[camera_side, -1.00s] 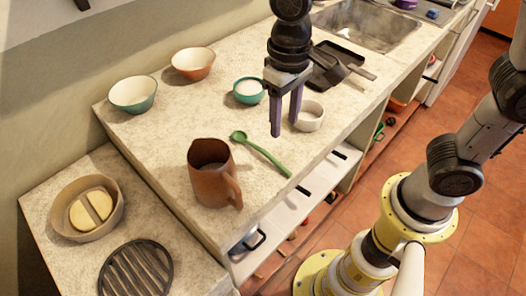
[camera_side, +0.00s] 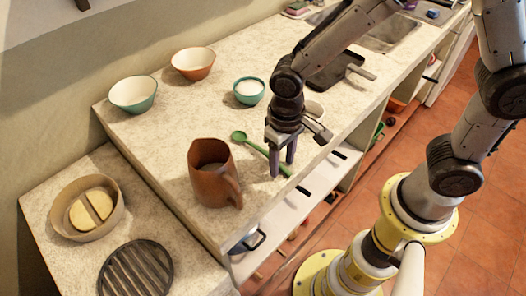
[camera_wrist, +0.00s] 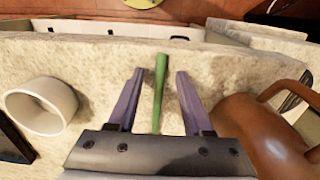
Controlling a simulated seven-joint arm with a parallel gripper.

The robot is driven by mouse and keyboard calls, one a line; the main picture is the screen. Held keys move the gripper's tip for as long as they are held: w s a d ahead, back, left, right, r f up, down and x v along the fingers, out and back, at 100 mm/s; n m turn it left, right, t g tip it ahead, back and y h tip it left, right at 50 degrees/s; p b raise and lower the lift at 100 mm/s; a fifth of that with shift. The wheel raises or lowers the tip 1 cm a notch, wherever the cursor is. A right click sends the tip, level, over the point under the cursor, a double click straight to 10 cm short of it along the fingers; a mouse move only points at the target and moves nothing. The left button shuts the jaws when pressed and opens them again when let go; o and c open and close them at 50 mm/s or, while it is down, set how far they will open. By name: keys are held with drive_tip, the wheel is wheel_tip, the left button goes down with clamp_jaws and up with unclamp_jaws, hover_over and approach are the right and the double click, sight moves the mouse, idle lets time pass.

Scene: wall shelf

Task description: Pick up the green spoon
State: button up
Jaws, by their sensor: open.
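The green spoon (camera_side: 240,136) lies on the speckled counter, its bowl toward the back and its handle pointing to the counter's front edge. My gripper (camera_side: 282,172) is open, pointing down over the handle. In the side view its fingers cover part of the handle. In the wrist view the green handle (camera_wrist: 160,82) runs between the two purple fingers of my gripper (camera_wrist: 157,78), apart from both. The spoon's bowl is hidden there behind the gripper body. I cannot tell the exact height of the fingertips above the counter.
A brown pitcher (camera_side: 209,180) stands left of the spoon, its handle toward my gripper. A teal bowl (camera_side: 249,92) stands behind. The counter (camera_side: 165,130) ends just in front of the handle.

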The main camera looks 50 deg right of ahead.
drive_tip(key=shift+f, duration=0.15)
clamp_jaws()
idle(0.5)
drive_tip(key=shift+r, duration=0.35)
drive_tip(key=r, duration=0.3)
drive_tip(key=shift+s+d+r, duration=0.15)
drive_tip(key=shift+s+r, duration=0.05)
drive_tip(key=shift+s, duration=0.1)
drive_tip(key=s+d+r, duration=0.6)
drive_tip(key=s+r, duration=0.3)
drive_tip(key=s, duration=0.3)
